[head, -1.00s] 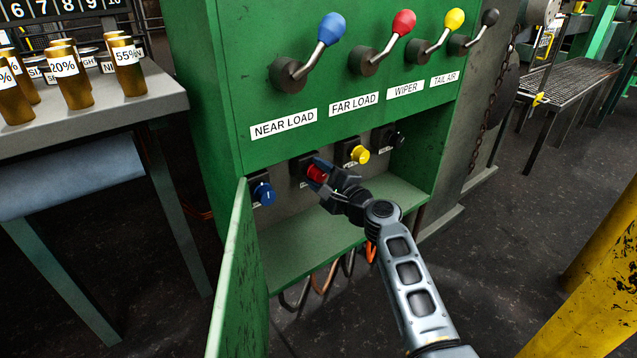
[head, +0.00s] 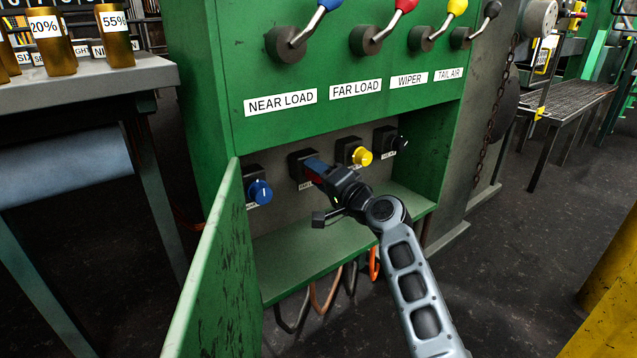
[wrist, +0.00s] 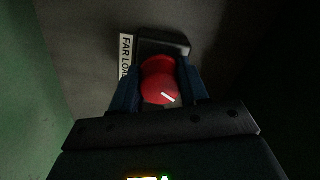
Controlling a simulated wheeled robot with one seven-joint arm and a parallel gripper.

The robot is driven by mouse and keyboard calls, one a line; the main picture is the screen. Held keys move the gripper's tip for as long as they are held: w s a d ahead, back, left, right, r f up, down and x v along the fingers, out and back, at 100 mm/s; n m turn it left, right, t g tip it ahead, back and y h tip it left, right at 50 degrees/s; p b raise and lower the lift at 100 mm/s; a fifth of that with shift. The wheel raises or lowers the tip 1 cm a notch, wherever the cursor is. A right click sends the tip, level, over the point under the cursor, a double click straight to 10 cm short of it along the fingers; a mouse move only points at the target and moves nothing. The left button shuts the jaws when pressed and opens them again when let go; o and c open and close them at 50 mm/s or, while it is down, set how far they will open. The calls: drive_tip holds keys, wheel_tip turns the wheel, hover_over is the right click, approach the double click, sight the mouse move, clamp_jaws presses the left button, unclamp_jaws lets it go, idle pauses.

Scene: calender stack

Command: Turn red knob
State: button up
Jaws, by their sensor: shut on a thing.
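The red knob (wrist: 160,78) sits on its dark square base, beside a partly hidden label reading "FAR LOA" in the wrist view. A white pointer line on its face slants toward the lower right there. My gripper (wrist: 158,88) is shut on the red knob, one blue-grey finger on each side. In the head view my gripper (head: 316,172) reaches into the open green cabinet and hides most of the red knob. The knob's base (head: 299,163) shows behind it.
A blue knob (head: 260,191) is to the left and a yellow knob (head: 361,156) to the right, with a black knob (head: 397,141) beyond. The open cabinet door (head: 222,255) stands at left. Levers with coloured grips are above. A shelf (head: 305,262) lies below.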

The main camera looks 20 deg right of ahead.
drive_tip(key=shift+a+f+n, duration=0.15)
drive_tip(key=shift+a+n, duration=0.05)
drive_tip(key=shift+n, duration=0.3)
drive_tip(key=o, duration=0.8)
drive_tip(key=shift+o, duration=1.2)
drive_tip(key=shift+d, duration=0.1)
drive_tip(key=shift+s, duration=0.1)
drive_tip(key=p+v, duration=0.2)
drive_tip(key=v, duration=0.5)
drive_tip(key=shift+s, duration=0.3)
drive_tip(key=shift+d, duration=0.1)
